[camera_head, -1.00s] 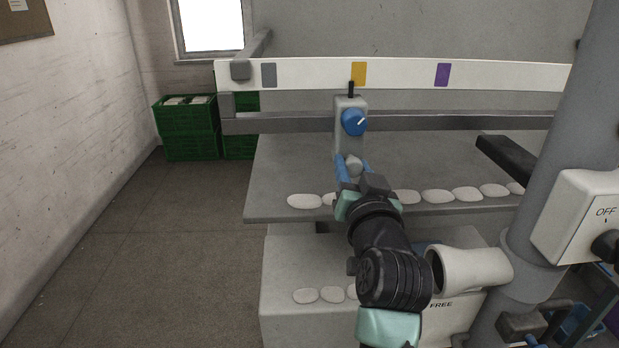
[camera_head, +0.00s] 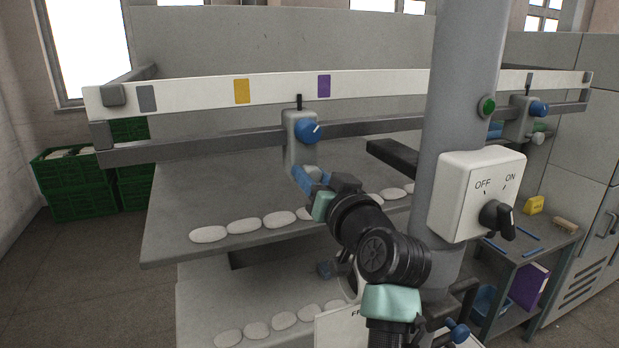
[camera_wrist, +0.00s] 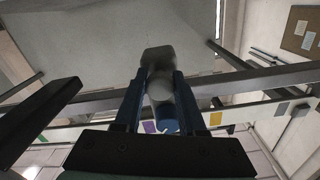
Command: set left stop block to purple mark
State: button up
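The left stop block (camera_head: 294,150), grey with a blue knob (camera_head: 307,131) and a thin black pointer (camera_head: 299,102), sits on the grey rail. Its pointer stands between the yellow mark (camera_head: 241,91) and the purple mark (camera_head: 324,86), a little left of the purple one. My gripper (camera_head: 308,180) is at the block's lower end. In the wrist view its fingers close on both sides of the block's grey grip (camera_wrist: 159,88). The purple mark (camera_wrist: 150,127) and yellow mark (camera_wrist: 216,118) also show there.
A second stop block (camera_head: 517,122) sits further right on the rail, beyond a grey column with an OFF/ON switch box (camera_head: 468,190). White oval pieces (camera_head: 243,226) lie on the shelf below the rail. Green crates (camera_head: 75,183) stand at left.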

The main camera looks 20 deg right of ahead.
jog(key=o, duration=0.4)
jog(key=shift+s, duration=0.15)
jog(key=s+b, duration=0.4)
jog(key=s, duration=0.8)
jog(key=shift+s, duration=0.35)
